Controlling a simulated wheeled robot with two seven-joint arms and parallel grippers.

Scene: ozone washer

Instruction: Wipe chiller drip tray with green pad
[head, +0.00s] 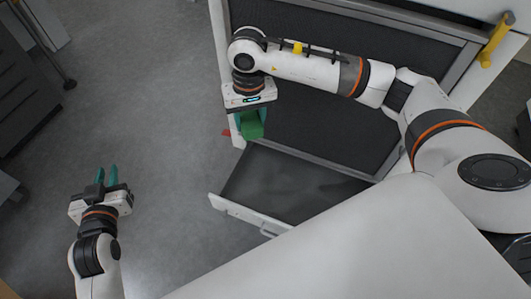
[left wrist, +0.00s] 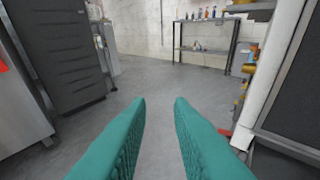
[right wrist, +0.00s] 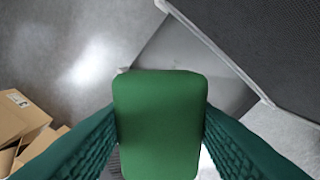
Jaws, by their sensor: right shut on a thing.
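A green pad (right wrist: 158,122) is held between the two teal fingers of my right gripper (head: 254,118), which is shut on it. In the head view the green pad (head: 252,130) hangs below that gripper, above the far left part of the open drip tray. The drip tray (head: 270,185) is a shallow grey drawer pulled out at the foot of the chiller (head: 330,100). The tray (right wrist: 180,62) also shows behind the pad in the right wrist view. My left gripper (head: 107,176) is open and empty over the floor, with its fingers apart in the left wrist view (left wrist: 158,130).
The tray has a white front with a handle (head: 268,232). A white surface (head: 330,250) lies in the foreground. Cardboard boxes (right wrist: 22,125) stand at the left in the right wrist view. A dark cabinet (left wrist: 62,55) and a shelf (left wrist: 205,42) are farther off. The floor around my left gripper is clear.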

